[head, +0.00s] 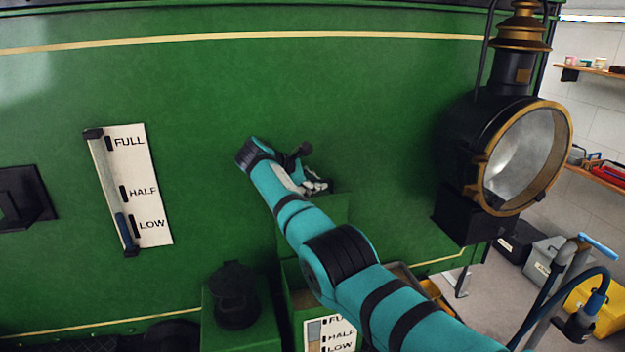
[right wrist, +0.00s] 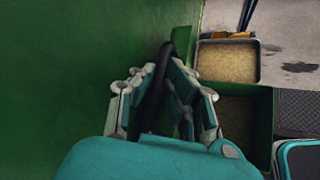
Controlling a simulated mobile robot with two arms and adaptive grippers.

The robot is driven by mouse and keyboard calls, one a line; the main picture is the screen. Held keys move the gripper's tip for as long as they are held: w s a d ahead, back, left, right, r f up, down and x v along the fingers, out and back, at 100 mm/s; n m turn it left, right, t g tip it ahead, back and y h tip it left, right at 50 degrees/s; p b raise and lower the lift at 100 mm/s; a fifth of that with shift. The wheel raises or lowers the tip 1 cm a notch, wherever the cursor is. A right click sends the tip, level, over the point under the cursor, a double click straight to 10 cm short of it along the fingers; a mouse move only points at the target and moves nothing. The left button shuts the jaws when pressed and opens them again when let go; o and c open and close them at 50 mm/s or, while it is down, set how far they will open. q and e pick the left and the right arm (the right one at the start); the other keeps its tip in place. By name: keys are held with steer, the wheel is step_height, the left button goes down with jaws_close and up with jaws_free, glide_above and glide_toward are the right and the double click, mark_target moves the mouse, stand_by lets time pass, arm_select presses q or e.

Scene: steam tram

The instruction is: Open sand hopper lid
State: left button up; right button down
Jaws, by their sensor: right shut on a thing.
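A green panel (head: 336,209), apparently the lid, stands raised against the green tank side. My right gripper (head: 317,187) is at its upper edge. In the right wrist view the fingers (right wrist: 165,100) are shut on a black bar-like handle (right wrist: 165,58). My left gripper is out of view.
A large brass-rimmed lamp (head: 525,155) juts out at the right. A FULL-HALF-LOW gauge (head: 135,190) is on the tank at the left. A black cap (head: 235,295) tops a green box left of the hopper. A tray of sand (right wrist: 229,60) lies beyond the hopper.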

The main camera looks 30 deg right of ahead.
steer(key=c, duration=1.4)
jaws_free()
steer(key=shift+s, duration=0.1)
steer(key=shift+a+r, duration=0.1)
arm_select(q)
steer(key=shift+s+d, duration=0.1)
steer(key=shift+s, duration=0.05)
arm_select(e)
steer(key=v, duration=1.1)
steer(key=shift+a+r, duration=0.25)
steer(key=shift+r, duration=0.1)
steer(key=shift+s, duration=0.1)
